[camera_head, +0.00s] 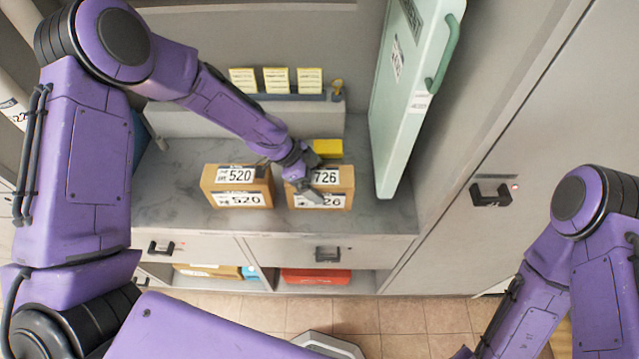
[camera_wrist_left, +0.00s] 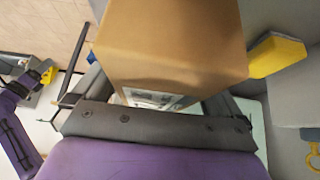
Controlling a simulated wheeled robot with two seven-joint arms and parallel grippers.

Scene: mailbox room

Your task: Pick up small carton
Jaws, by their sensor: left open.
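Two small brown cartons stand side by side on the grey counter (camera_head: 165,205). The left carton (camera_head: 237,186) is labelled 520, and the right carton (camera_head: 342,187) is labelled 726. My left gripper (camera_head: 310,190) is at the 726 carton, partly covering its label. In the left wrist view a brown carton (camera_wrist_left: 170,45) fills the space between the open fingers, its label partly hidden by the gripper's palm. I cannot tell whether the fingers touch it. My right arm comes in at the lower right, with its gripper out of sight.
A yellow block (camera_head: 327,148) sits just behind the 726 carton. A pale green door (camera_head: 405,95) with a handle stands to the right. Yellow notes (camera_head: 276,80) line a ledge behind. A red box (camera_head: 316,276) lies on the shelf below.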

